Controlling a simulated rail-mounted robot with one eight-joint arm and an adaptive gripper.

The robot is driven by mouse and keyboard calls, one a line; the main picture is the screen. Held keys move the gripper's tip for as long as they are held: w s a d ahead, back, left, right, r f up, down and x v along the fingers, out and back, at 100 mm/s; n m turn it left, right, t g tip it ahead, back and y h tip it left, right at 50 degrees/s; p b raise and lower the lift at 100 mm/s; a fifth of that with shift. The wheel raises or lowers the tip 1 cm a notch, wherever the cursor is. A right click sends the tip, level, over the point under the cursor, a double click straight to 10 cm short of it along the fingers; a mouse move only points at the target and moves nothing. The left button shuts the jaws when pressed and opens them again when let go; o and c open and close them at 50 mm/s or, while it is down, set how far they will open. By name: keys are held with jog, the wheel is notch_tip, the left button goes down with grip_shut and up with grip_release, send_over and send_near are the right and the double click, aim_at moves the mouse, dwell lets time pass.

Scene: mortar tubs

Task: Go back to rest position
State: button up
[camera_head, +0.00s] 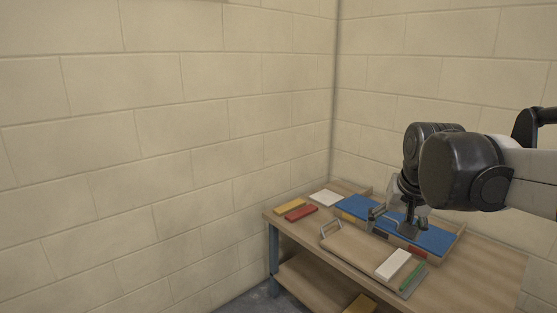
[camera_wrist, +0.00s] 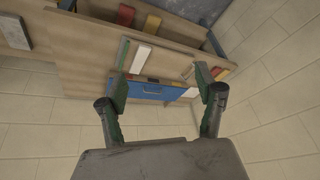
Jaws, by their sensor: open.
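My gripper (camera_head: 394,222) is above the right part of the table in the head view, over the wooden tray with blue sheets (camera_head: 434,238). In the wrist view my gripper (camera_wrist: 163,86) has its two fingers spread wide with nothing between them. The blue surface (camera_wrist: 172,92) shows beyond and between the fingertips. I cannot tell how high the fingertips are above the tray. My wrist and arm hide part of the tray's back side.
The wooden table (camera_head: 478,279) stands in a corner of block walls. A board with a handle (camera_head: 346,242) bears a white block (camera_head: 393,264) and a green strip (camera_head: 411,277). Red (camera_head: 301,213) and yellow (camera_head: 290,206) blocks lie at the left end. A lower shelf (camera_head: 315,284) is below.

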jog(key=s+a+f+n+t+p, duration=0.1)
jog(key=s+a+f, duration=0.1)
jog(key=s, duration=0.6)
jog(key=s+a+f+n+t+p, duration=0.1)
jog(key=s+a+f+n, duration=0.1)
jog(key=s, duration=0.7)
jog(key=shift+s+a+f, duration=0.2)
jog(key=shift+a+f, duration=0.25)
jog(key=shift+f, duration=0.35)
